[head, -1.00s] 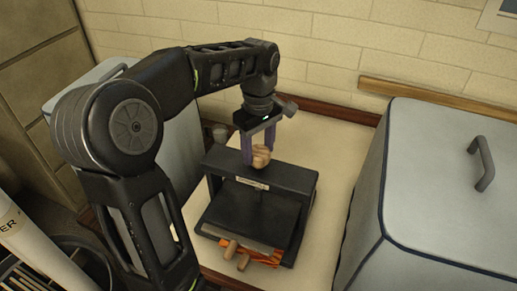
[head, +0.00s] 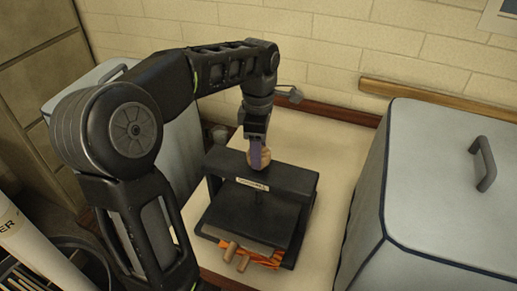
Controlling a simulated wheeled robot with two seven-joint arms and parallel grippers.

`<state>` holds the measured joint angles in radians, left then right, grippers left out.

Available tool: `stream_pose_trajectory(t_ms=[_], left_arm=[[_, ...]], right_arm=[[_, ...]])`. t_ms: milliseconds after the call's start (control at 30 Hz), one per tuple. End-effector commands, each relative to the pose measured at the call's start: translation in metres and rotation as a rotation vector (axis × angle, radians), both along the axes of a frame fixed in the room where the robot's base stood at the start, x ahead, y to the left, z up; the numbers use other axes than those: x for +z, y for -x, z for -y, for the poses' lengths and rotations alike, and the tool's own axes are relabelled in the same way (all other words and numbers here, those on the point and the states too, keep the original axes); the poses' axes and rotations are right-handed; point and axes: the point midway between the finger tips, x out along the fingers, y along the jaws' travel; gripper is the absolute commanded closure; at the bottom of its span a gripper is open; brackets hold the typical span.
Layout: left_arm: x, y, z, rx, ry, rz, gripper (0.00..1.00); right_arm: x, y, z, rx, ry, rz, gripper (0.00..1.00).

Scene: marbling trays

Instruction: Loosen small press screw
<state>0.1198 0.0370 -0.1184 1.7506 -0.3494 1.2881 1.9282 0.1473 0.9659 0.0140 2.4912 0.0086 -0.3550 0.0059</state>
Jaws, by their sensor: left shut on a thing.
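The small press (head: 290,182) is a black frame on the cream table, with a pale label on its top beam. Its press screw has a light wooden knob (head: 265,156) on top of the beam. My left gripper (head: 257,158) points down from above and is shut on the knob, its purple fingers seen nearly edge-on. The screw shaft (head: 258,196) shows below the beam, above the dark press plate (head: 235,213). Orange material and wooden-ended pieces (head: 243,262) lie at the front of the press. My right gripper is not in view.
A large grey covered box (head: 440,190) with a handle stands close on the right. Another grey box (head: 185,150) is behind my left arm. A brick wall and wooden rail (head: 430,98) close off the back. Some bare table (head: 335,165) lies right of the press.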

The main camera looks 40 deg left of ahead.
Motion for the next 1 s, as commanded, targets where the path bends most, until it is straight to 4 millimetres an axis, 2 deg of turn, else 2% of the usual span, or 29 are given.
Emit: stream_pose_trajectory(t_ms=[367, 400, 667, 1000], left_arm=[[0.0011, -0.0005, -0.0006, 0.007, -0.001, 0.003, 0.87], [0.0011, -0.0005, -0.0006, 0.007, -0.001, 0.003, 0.45], [0.0005, -0.0002, -0.0002, 0.006, 0.000, 0.001, 0.24], [0.0039, -0.0004, -0.0002, 0.006, 0.000, 0.001, 0.24]], right_arm=[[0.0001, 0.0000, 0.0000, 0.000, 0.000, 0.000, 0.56], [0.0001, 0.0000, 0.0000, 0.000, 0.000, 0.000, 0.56], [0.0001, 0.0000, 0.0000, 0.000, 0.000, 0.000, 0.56], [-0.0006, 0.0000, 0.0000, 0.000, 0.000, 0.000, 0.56]])
